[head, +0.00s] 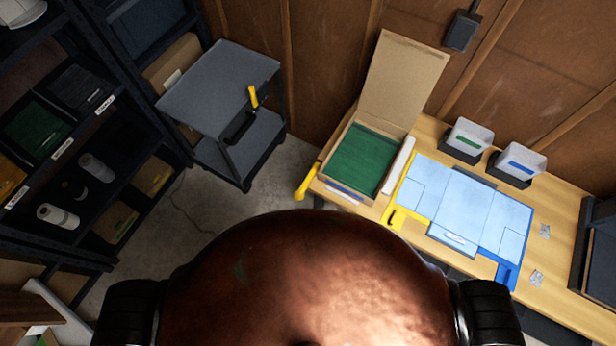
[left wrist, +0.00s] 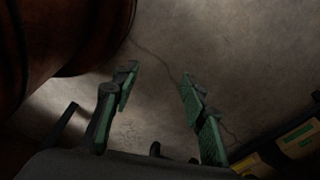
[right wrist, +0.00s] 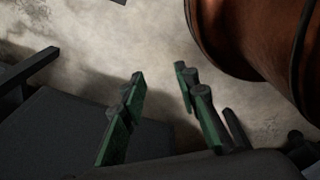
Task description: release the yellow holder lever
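Three yellow parts show in the head view, and I cannot tell for certain which one is the holder lever. A yellow handle (head: 307,182) sticks out at the left edge of the wooden workbench (head: 431,132). A yellow bracket (head: 400,216) lies along the left side of the pale blue sheet (head: 470,208). A yellow grip (head: 253,96) stands on a black item on the grey cart. My left gripper (left wrist: 158,75) is open and empty above the concrete floor. My right gripper (right wrist: 160,72) is also open and empty above floor. Neither gripper shows in the head view.
An open cardboard box (head: 405,75) with green content stands on the bench, left of the sheet. Two small bins (head: 468,139) stand behind the sheet. A grey cart (head: 225,85) and dark shelves (head: 118,135) are at left. Floor between cart and bench is clear.

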